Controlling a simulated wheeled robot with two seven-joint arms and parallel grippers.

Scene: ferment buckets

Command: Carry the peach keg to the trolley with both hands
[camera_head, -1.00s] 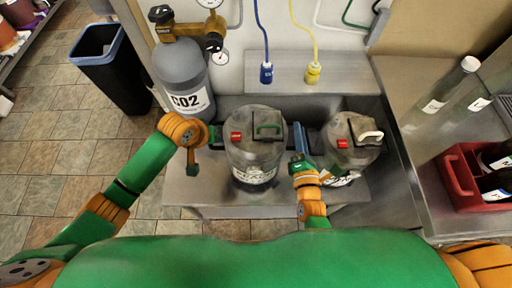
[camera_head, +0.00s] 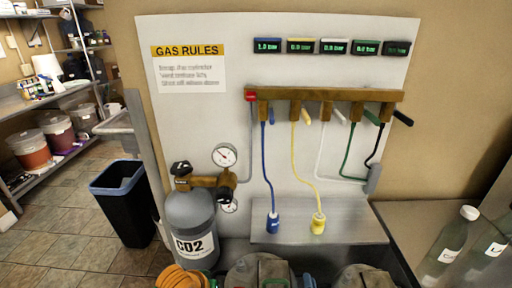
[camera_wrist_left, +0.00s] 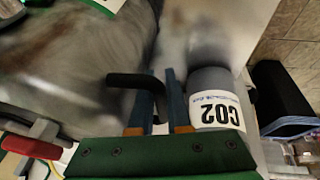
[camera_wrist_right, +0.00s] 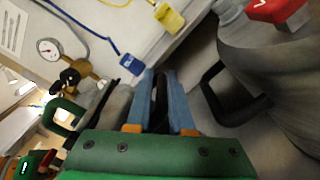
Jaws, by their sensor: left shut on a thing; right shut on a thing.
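A grey metal keg with a green top handle (camera_head: 272,268) stands in front of the gas panel, mostly cut off by the head view's bottom edge. My right gripper (camera_wrist_right: 160,98) is shut on the opposite black handle. Only a blue tip of it shows in the head view. No flavour label is readable, and I recognise no trolley in these views.
A second keg (camera_head: 362,277) stands close on the right. A CO2 cylinder (camera_head: 192,218) stands close on the left, with a black bin (camera_head: 122,205) beyond it. Blue and yellow hose connectors rest on a metal ledge (camera_head: 340,222) behind. Tiled floor lies open at left.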

